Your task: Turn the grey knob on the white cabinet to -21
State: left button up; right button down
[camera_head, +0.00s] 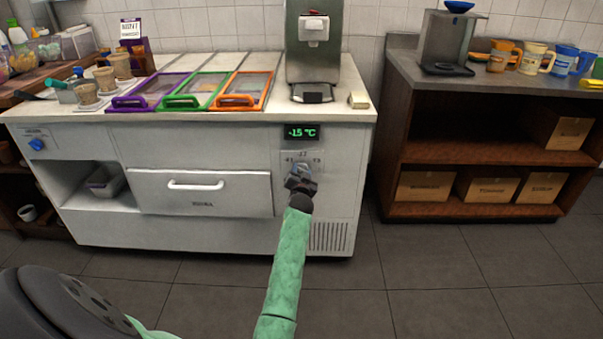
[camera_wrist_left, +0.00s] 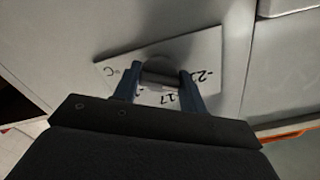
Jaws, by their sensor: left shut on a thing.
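The white cabinet (camera_head: 130,222) stands ahead of me, with a green display (camera_head: 301,132) that reads about -15 °C. Below the display is a white dial plate (camera_head: 288,156) with printed numbers; it also shows in the left wrist view (camera_wrist_left: 212,50). The grey knob (camera_wrist_left: 160,70) sits on this plate, between my fingers; in the head view my gripper mostly covers it. My left gripper (camera_head: 300,176) is shut on the knob, with one finger on each side of it in the left wrist view (camera_wrist_left: 160,84). My right gripper is not in view.
Purple, green and orange framed lids (camera_head: 235,92) lie on the cabinet top beside a metal dispenser (camera_head: 313,45). A drawer with a white handle (camera_head: 196,186) is left of the knob. A dark shelf unit (camera_head: 396,120) stands at right. The floor in front is clear.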

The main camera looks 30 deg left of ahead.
pick_arm(q)
jog(key=shift+f, duration=0.15)
jog(key=o, duration=1)
jog(key=shift+s, duration=0.15)
